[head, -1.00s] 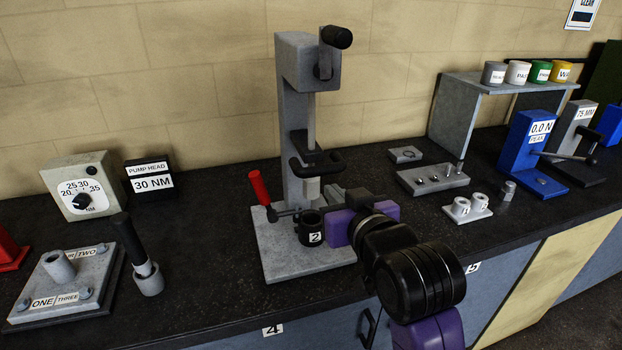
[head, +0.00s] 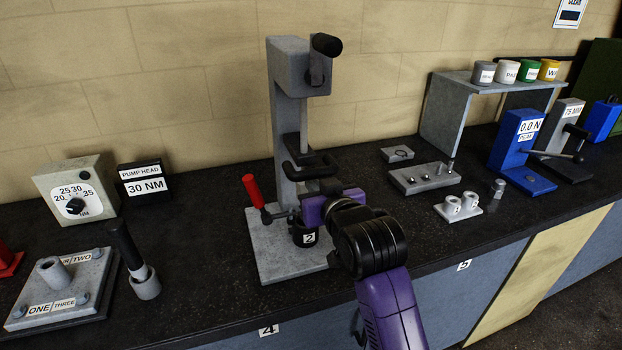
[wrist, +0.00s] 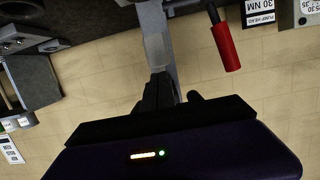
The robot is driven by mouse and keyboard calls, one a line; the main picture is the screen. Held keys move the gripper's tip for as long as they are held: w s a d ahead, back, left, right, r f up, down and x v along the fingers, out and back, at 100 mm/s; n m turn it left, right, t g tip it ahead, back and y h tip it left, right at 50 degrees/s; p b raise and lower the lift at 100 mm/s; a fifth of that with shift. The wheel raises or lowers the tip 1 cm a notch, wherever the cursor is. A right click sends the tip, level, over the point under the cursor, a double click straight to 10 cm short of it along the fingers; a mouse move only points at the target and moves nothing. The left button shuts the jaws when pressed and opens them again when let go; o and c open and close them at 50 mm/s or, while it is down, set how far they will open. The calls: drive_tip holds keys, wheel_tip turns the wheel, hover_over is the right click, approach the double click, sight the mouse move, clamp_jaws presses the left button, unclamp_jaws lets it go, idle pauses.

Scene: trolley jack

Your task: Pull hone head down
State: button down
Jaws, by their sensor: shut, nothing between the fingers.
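The hone stand (head: 290,110) is a grey upright column on a flat grey base. The hone head, with a black loop handle (head: 310,170), sits partway down the column. A black cylinder labelled 2 (head: 306,238) stands on the base below it. My gripper (head: 297,212) is just under the handle and above the cylinder, with its purple body to the right. It hides the hone's lower end. In the wrist view, my dark fingers (wrist: 160,92) are together and empty, with the pale grey stand behind them. I cannot tell whether they touch the stand.
A red-handled lever (head: 253,192) stands at the stand's left, close to my fingertips; it also shows in the wrist view (wrist: 226,46). A black crank handle (head: 326,44) juts from the column top. The front bench strip is clear.

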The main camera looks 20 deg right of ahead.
drive_tip(key=shift+x, duration=1.1)
